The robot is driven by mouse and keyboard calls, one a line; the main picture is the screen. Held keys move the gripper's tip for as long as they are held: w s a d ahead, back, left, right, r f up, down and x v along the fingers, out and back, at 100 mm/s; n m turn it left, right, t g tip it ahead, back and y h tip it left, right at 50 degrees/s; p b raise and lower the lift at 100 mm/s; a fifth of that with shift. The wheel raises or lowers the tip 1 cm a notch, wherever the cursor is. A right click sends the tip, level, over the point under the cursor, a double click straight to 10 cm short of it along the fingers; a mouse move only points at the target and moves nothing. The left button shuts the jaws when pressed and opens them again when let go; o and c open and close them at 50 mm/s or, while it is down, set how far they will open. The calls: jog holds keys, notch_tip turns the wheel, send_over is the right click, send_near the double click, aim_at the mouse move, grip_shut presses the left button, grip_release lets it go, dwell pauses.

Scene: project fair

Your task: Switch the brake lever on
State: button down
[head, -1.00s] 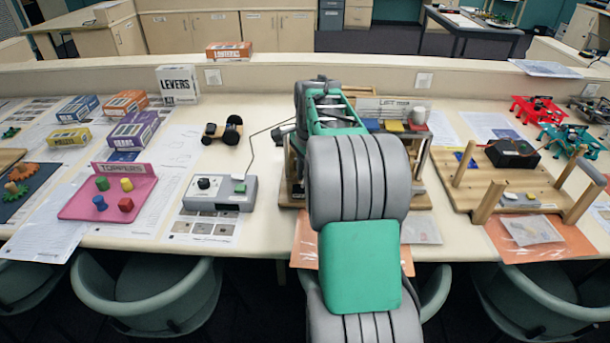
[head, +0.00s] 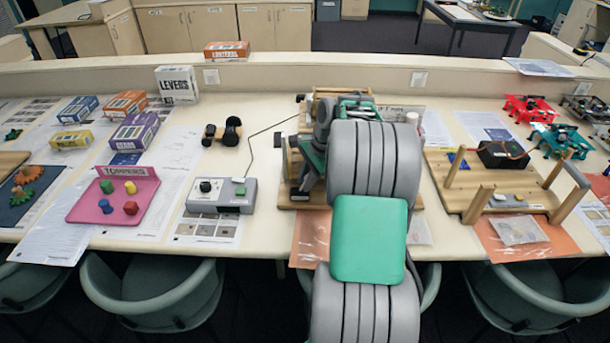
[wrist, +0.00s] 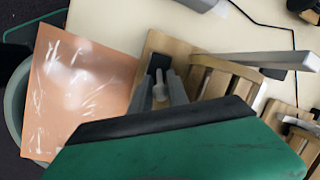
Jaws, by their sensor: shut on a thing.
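The wooden lift rig (head: 292,200) stands at the middle of the table, largely hidden behind my arm in the head view. In the wrist view its wooden base (wrist: 152,50) and slatted wooden part (wrist: 225,78) show. My gripper (wrist: 161,92) is low over the base, its grey fingers closed around a small grey piece, which appears to be the brake lever (wrist: 160,88). A dark block sits at the fingertips. The lever's full shape and its setting are hidden. In the head view my fingers are hidden by my arm.
A long grey bar (wrist: 265,60) sticks out beside the slatted part, close to my gripper. A grey control box (head: 222,195) with a cable stands left of the rig. A wooden post frame (head: 500,200) stands to the right. An orange sheet (wrist: 75,90) lies at the table's front edge.

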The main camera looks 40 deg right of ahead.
jog(key=c, duration=1.4)
grip_release()
jog(key=shift+c, duration=0.2)
jog(key=v, duration=0.7)
jog(key=shift+r, duration=0.35)
jog(key=shift+s, duration=0.15)
